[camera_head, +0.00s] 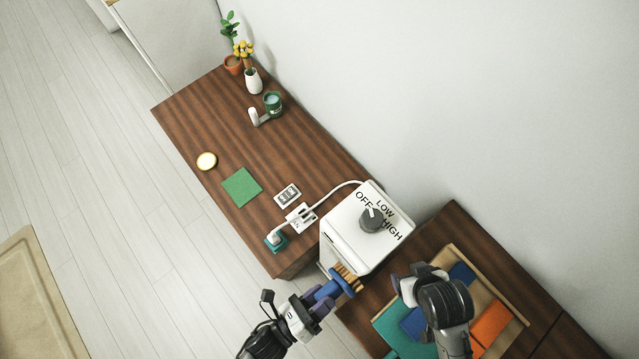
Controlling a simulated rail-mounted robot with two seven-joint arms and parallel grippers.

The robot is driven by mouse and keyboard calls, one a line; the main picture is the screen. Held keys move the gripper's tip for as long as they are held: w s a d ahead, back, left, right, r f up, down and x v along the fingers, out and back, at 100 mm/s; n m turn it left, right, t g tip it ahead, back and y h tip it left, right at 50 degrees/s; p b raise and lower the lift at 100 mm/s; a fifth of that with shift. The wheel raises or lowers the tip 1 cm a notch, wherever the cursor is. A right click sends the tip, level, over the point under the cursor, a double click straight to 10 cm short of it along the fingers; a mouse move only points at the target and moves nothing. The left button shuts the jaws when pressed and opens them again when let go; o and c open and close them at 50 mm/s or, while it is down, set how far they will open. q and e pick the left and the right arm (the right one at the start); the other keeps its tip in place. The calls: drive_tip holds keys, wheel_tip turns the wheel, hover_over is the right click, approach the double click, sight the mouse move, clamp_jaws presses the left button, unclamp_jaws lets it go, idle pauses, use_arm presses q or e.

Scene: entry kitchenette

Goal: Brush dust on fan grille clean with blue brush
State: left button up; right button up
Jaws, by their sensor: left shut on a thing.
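The white fan box (352,228) stands on the brown wooden surface, with a dark knob (372,220) on top among the words OFF, LOW and HIGH. Its grille and any dust on it are not visible from above. My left gripper (322,296) is shut on the blue brush (329,290), just below the box in the picture. The brush's tan bristles (346,278) lie close to the box's lower side; I cannot tell whether they touch it. My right gripper (418,280) hangs over the lower right surface, its fingers seen from above and their opening unclear.
A white power strip (301,216) with a plugged cord lies left of the box. A tray (519,318) with coloured folders lies below right. A green square (242,187), a round lid (206,161), a green mug (272,101) and a white vase (254,82) are farther up.

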use_arm(q)
drive_tip(key=shift+r+p, duration=0.45)
drive_tip(key=shift+r, duration=0.2)
drive_tip(key=w+a+p, duration=0.1)
drive_tip(key=w+a, duration=0.3)
drive_tip(key=w, duration=0.1)
drive_tip(key=shift+w+a, duration=0.15)
drive_tip(key=shift+w, duration=0.1)
drive_tip(key=shift+s+d+r+p, duration=0.35)
drive_tip(key=shift+s+d, duration=0.4)
drive_tip(key=shift+s, duration=0.15)
drive_tip(key=shift+s+d+r+p, duration=0.25)
drive_tip(key=shift+s+d+p, duration=0.1)
drive_tip(key=shift+s+d, duration=0.5)
drive_tip(key=shift+s+d+r+p, duration=0.35)
drive_tip(key=shift+s+d, duration=0.25)
drive_tip(key=shift+s, duration=0.4)
drive_tip(key=shift+s+a+f, duration=0.1)
idle(0.4)
